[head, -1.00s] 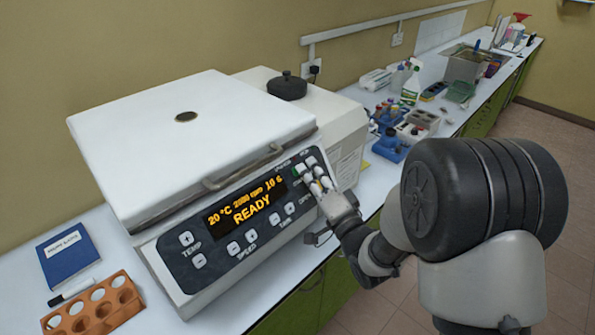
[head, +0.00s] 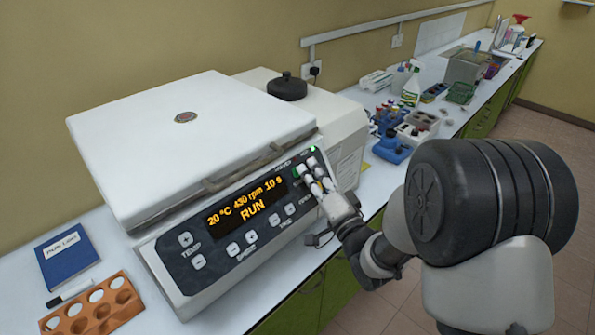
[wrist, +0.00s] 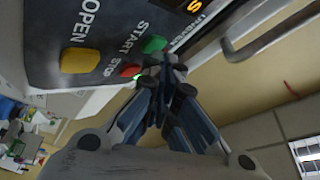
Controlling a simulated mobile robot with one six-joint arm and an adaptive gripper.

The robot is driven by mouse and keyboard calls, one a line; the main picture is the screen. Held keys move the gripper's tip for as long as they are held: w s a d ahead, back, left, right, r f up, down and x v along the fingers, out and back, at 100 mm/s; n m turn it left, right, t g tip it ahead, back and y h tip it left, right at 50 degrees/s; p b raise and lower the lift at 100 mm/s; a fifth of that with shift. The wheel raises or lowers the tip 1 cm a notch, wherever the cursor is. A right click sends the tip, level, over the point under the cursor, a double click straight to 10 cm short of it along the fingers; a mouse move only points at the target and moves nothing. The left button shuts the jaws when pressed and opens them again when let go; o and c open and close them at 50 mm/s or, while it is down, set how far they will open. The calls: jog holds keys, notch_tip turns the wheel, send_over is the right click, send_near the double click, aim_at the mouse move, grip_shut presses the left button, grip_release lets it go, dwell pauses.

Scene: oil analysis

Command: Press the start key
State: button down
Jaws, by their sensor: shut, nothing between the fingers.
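The white centrifuge (head: 200,130) stands on the bench with its lid closed. Its display (head: 247,205) reads RUN, 20 °C and 430 rpm in orange. In the wrist view the green start key (wrist: 154,44) is beside the red stop key (wrist: 131,71) and the yellow open key (wrist: 80,61). My gripper (wrist: 166,64) is shut and empty, its fingertips right beside the start key. I cannot tell whether they touch it. In the head view my gripper (head: 311,177) is at the panel's right end and hides part of the keys.
A blue notebook (head: 68,254), a pen (head: 69,292) and an orange rack (head: 98,308) lie left of the centrifuge. A white device with a black knob (head: 287,87) stands behind it. Blue racks (head: 391,147) and a spray bottle (head: 411,88) stand farther along the bench.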

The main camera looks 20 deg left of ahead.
jog(key=shift+s+d+r, duration=0.15)
jog(key=shift+d+r, duration=0.1)
jog(key=shift+d, duration=0.05)
jog(key=shift+s+d+r+p, duration=0.15)
jog(key=shift+s+d+r, duration=0.1)
jog(key=shift+d+r, duration=0.3)
jog(key=shift+s+d+r+p, duration=0.2)
jog(key=shift+s+d+r, duration=0.15)
jog(key=shift+d, duration=0.45)
jog(key=shift+s+d+r+p, duration=0.2)
jog(key=shift+d+r, duration=0.25)
jog(key=shift+d, duration=0.2)
jog(key=w+d+r+n+t+h, duration=0.1)
jog(key=w+d+r+h, duration=0.2)
jog(key=d+h, duration=0.65)
jog(key=s+d+g+h, duration=0.2)
jog(key=s+d+h, duration=0.25)
jog(key=d, duration=0.75)
jog(key=s+d+f+n+g, duration=0.1)
jog(key=s+d+g, duration=0.2)
jog(key=s, duration=1)
jog(key=s+d+f+n+g+h, duration=0.1)
jog(key=s+d+g, duration=0.3)
jog(key=s, duration=0.8)
jog(key=shift+s+d+f, duration=0.35)
jog(key=shift+s+f, duration=0.05)
jog(key=shift+f, duration=0.2)
